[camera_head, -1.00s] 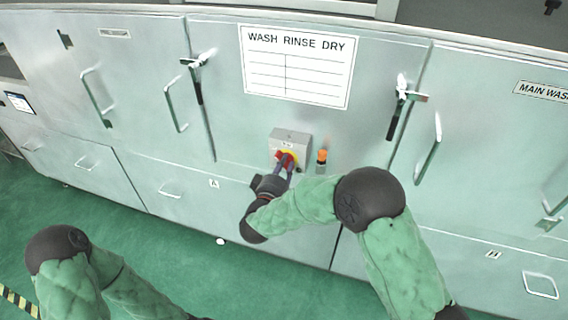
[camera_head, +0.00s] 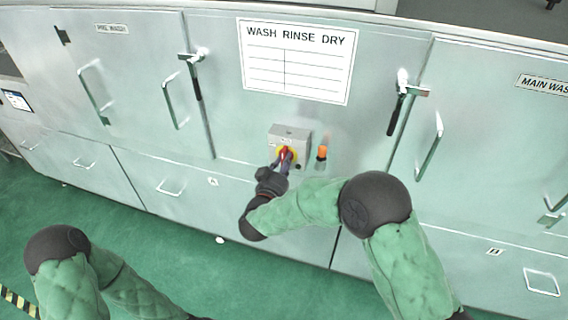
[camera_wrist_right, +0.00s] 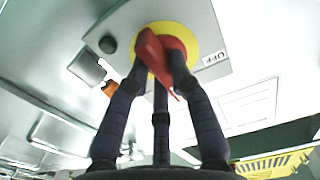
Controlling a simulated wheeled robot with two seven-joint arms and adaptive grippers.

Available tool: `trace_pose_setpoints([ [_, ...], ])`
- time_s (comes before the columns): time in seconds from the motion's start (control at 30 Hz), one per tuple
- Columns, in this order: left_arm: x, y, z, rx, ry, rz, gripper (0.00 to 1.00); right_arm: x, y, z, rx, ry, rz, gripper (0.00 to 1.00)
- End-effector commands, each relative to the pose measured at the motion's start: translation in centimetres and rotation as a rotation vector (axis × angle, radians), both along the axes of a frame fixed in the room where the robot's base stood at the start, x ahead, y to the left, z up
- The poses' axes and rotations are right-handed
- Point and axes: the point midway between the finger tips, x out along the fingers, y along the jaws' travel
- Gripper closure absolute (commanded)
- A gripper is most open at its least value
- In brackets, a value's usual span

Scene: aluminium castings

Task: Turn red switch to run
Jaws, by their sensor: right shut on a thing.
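The red switch (camera_head: 286,153) sits on a yellow disc on a grey box fixed to the washer's front panel. In the right wrist view the red handle (camera_wrist_right: 154,54) stands out from the yellow disc (camera_wrist_right: 187,38), with an "OFF" label (camera_wrist_right: 214,58) beside the disc. My right gripper (camera_head: 284,161) is at the box, shut on the red handle, and its fingers (camera_wrist_right: 158,75) lie around it in the wrist view. The "run" marking cannot be read. Of my left arm, only links show at the lower left; its gripper is not in view.
An orange lamp (camera_head: 322,152) stands right of the box, close to my right gripper. A dark round button (camera_wrist_right: 108,44) is on the box. Door latches (camera_head: 194,72) and handles (camera_head: 430,155) project from the panels. A "WASH RINSE DRY" board (camera_head: 297,60) hangs above. Green floor (camera_head: 160,240) is open in front.

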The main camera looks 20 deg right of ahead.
Motion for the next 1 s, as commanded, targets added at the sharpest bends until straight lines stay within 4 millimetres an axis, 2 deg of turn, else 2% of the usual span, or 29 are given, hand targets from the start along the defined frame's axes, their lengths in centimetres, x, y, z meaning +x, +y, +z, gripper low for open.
trace_pose_setpoints([
  [0.53,0.01,0.00,-0.09,0.000,0.000,0.000,1.00,-0.06,0.06,-0.21,0.022,-0.010,0.002,1.00],
  [0.57,0.01,0.00,-0.09,0.000,0.000,0.000,1.00,-0.06,0.06,-0.22,0.022,-0.010,0.002,0.75],
  [0.63,0.01,0.00,-0.09,0.000,0.000,0.000,1.00,-0.06,0.06,-0.21,0.022,-0.010,0.002,0.55],
  [1.0,0.02,0.00,-0.09,0.000,0.000,0.000,1.00,-0.13,0.13,-0.06,0.021,-0.013,0.001,0.54],
])
